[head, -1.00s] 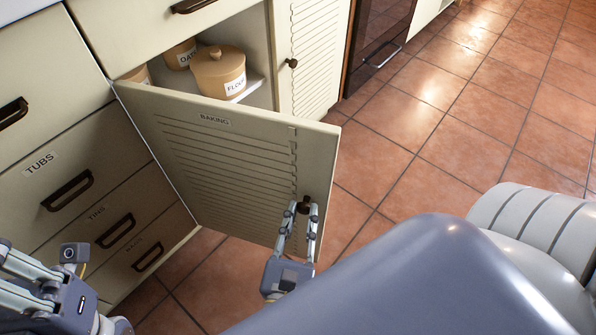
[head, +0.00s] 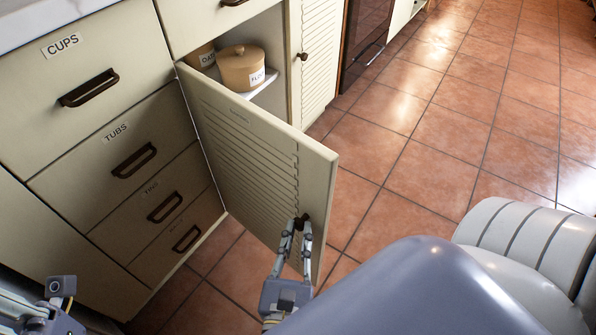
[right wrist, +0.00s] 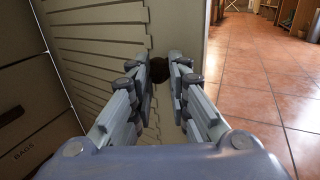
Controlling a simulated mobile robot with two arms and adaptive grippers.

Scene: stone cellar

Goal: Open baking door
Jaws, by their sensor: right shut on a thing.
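The baking door (head: 240,150) is a cream slatted cabinet door, hinged on its left and swung well open toward me. Its dark round knob (head: 303,220) sits low near the free edge. My right gripper (head: 297,224) is shut on the knob. In the right wrist view the knob (right wrist: 159,70) shows between the two fingertips, with the slatted door (right wrist: 100,50) behind it. My left gripper (head: 58,300) is at the lower left corner, partly cut off by the frame, and its fingers do not show clearly.
Drawers (head: 135,160) with dark handles stand left of the door. Inside the cabinet are lidded canisters (head: 240,68) on a shelf (head: 262,85). A second slatted door (head: 318,60) is shut to the right. The tiled floor (head: 440,150) at right is clear.

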